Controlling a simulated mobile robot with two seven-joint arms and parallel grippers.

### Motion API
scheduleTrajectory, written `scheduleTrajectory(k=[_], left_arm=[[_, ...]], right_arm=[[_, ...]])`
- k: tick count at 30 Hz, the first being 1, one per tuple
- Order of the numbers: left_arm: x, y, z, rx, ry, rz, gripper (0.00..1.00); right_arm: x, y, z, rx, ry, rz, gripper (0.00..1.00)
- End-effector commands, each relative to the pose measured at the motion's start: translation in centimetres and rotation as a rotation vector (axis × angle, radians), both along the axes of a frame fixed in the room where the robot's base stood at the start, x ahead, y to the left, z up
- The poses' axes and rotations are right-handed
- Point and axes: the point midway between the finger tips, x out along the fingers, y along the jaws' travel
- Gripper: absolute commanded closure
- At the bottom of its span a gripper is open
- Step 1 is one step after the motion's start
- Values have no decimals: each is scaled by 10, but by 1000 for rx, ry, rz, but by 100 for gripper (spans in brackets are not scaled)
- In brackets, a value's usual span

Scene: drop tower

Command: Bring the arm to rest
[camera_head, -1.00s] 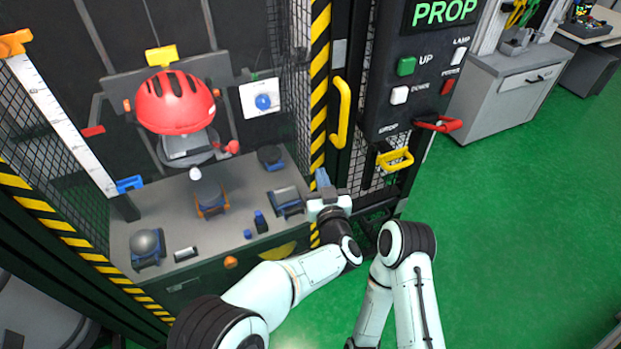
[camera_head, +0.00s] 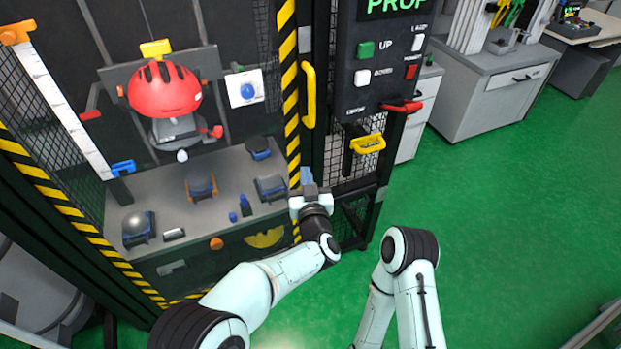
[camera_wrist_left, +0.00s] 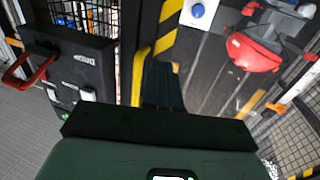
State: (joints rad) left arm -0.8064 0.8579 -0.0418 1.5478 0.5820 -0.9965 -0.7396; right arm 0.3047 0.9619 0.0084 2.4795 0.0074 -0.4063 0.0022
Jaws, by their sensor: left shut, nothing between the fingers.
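My left arm reaches in from the bottom of the head view. Its gripper (camera_head: 307,178) is shut and empty, in front of the drop tower's yellow-and-black striped post (camera_head: 290,90). In the left wrist view the dark closed fingers (camera_wrist_left: 162,82) point toward the tower, with the yellow handle (camera_wrist_left: 138,75) beside them. My right arm (camera_head: 410,260) is folded at the lower middle of the head view; its gripper is out of view.
The tower holds a red helmet (camera_head: 164,89) above a grey shelf (camera_head: 165,195) with several small parts. A control panel (camera_head: 387,60) has a red handle (camera_head: 400,107) and yellow handle (camera_head: 368,144). Green floor (camera_head: 510,220) is clear at right; a grey cabinet (camera_head: 490,90) stands behind.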

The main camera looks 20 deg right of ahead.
Motion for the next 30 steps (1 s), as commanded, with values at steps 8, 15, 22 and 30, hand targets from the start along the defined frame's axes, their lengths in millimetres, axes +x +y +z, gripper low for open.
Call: scheduleTrajectory(k=[8, 15, 22, 30], left_arm=[[2, 2, 0, 0, 0, 0, 100], [13, 40, -57, 41, 123, -2, 100], [-9, 141, -193, 78, 482, 6, 100], [-125, 260, -314, 7, 994, 71, 100]], right_arm=[[0, 0, 0, 1, -2, 0, 57], [1, 0, 10, 1, -1, 1, 57], [3, 0, 31, 3, 4, 3, 57], [7, 0, 57, 4, 6, 5, 57]])
